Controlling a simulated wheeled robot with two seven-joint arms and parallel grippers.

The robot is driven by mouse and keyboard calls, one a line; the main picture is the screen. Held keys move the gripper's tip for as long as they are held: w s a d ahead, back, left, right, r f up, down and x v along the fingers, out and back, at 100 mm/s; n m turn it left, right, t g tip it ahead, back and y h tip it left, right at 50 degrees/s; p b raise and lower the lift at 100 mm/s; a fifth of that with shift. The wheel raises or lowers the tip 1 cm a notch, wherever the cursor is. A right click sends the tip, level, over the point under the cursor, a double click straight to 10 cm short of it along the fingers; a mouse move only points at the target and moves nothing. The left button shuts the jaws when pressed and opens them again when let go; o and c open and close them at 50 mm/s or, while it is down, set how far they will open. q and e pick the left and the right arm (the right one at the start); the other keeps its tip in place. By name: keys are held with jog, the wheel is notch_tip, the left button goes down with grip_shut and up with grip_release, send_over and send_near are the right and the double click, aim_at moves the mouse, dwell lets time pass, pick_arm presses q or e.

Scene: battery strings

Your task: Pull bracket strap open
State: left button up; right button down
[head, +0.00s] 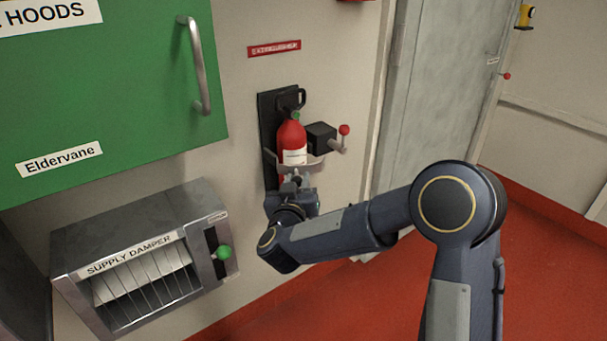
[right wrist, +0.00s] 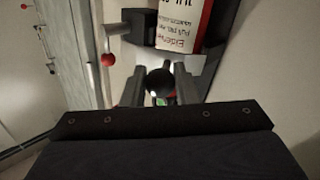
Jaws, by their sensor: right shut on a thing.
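A red fire extinguisher (head: 293,138) stands upright against a black backplate (head: 268,125) on the wall. A grey bracket strap (head: 312,161) runs across its lower front. The strap shows behind the fingers in the right wrist view (right wrist: 205,72). My right gripper (head: 292,181) is just below and in front of the strap. In the right wrist view its two fingers (right wrist: 159,86) are shut on a round black knob (right wrist: 160,81) in front of the strap. How the knob joins the strap is hidden. My left gripper is out of view.
A black box (head: 321,137) with a red-knobbed lever (head: 344,130) sits right of the extinguisher. A supply damper box (head: 75,262) with a green knob (head: 223,252) is at lower left, under a green cabinet (head: 120,105). A grey door (head: 430,90) stands to the right.

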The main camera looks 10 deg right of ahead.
jog(key=shift+s+a+m+g+h+p, duration=0.15)
jog(key=shift+a+m+g+h+p, duration=0.5)
jog(key=shift+h, duration=0.4)
jog(key=shift+s+a+m+g+h+p, duration=0.1)
jog(key=shift+a+m+g+h+p, duration=0.45)
jog(key=shift+m+h, duration=0.4)
jog(key=shift+a, duration=0.15)
jog(key=c, duration=1.2)
grip_release()
jog(key=shift+o, duration=0.2)
jog(key=p+v, duration=0.1)
jog(key=v, duration=0.6)
jog(key=shift+s+a, duration=0.25)
jog(key=shift+s, duration=0.05)
